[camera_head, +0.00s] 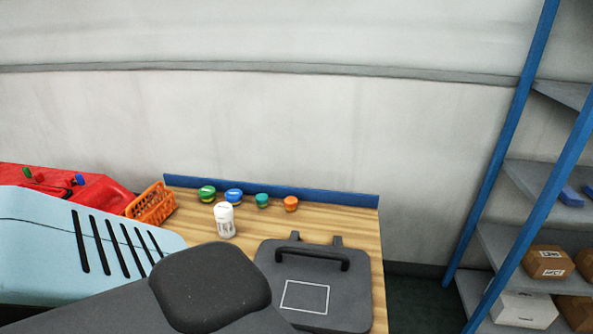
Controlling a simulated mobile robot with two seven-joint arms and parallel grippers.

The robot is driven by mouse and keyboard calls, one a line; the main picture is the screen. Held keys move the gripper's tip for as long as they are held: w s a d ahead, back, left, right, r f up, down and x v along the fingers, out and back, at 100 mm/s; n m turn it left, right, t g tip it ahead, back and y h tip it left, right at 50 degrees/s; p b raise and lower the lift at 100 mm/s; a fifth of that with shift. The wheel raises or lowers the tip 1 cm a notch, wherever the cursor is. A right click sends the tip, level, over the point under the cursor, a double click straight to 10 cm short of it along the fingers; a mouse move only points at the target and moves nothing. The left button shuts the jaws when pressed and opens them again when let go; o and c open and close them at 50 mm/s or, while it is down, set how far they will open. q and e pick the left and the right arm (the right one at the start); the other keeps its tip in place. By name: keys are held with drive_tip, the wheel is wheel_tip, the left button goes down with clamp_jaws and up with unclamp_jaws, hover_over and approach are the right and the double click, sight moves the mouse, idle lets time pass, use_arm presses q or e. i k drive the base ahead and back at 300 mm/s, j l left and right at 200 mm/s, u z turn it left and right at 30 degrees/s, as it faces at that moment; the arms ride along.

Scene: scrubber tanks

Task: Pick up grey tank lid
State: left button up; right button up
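The grey tank lid (350,308) appears to be the dark grey flat panel lying on the wooden table at the lower centre right. It has a raised black handle along its far side, two tabs at its far edge and a white rectangle outline on top. Its near left part is hidden behind a dark grey shape in the foreground. Neither of my grippers is in view, and nothing is seen holding the lid.
The wooden table (345,222) has a blue back rail (280,190). An orange basket (152,205), a white bottle (225,222) and several small coloured-cap containers (262,201) stand on it. Light blue slotted (60,235) and red (95,188) bodies are left; shelving (510,190) with boxes (549,262) is right.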

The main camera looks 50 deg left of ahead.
sight(318, 288)
drive_tip(key=i+l+u, duration=0.15)
drive_tip(key=l+u, duration=0.35)
drive_tip(key=i+l+u, duration=0.1)
drive_tip(key=l+u, duration=0.85)
drive_tip(key=i+j, duration=0.05)
drive_tip(key=j, duration=0.05)
